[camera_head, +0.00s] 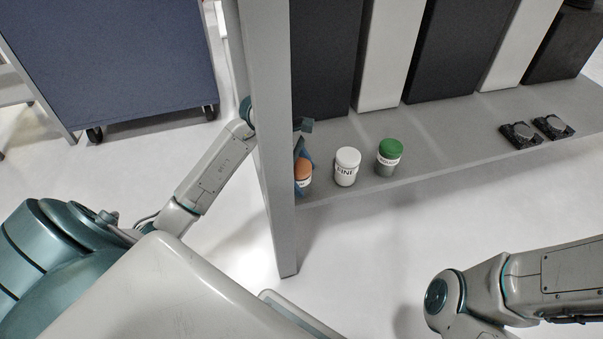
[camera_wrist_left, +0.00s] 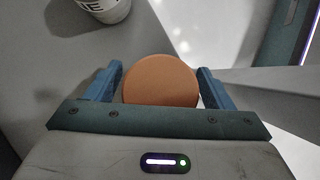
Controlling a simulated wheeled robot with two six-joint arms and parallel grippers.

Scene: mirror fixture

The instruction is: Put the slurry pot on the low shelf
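A small pot with an orange-brown lid (camera_head: 304,169) is at the left end of the grey low shelf (camera_head: 440,150), close beside the post. Its label is too small to read. Its round lid faces the left wrist camera (camera_wrist_left: 160,81). My left gripper (camera_head: 301,150) reaches it from behind the post; the blue fingers (camera_wrist_left: 160,88) lie close on both sides of the lid and appear shut on the pot. The pot's base is partly hidden, so whether it rests on the shelf is unclear. My right gripper is out of view; only the right arm shows.
A white-lidded pot (camera_head: 347,167) labelled FINE stands just right of it, then a green-lidded pot (camera_head: 388,157). Two small black devices (camera_head: 535,129) lie farther right. Tall dark and white blocks stand behind. The grey post (camera_head: 262,150) is close to my left forearm.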

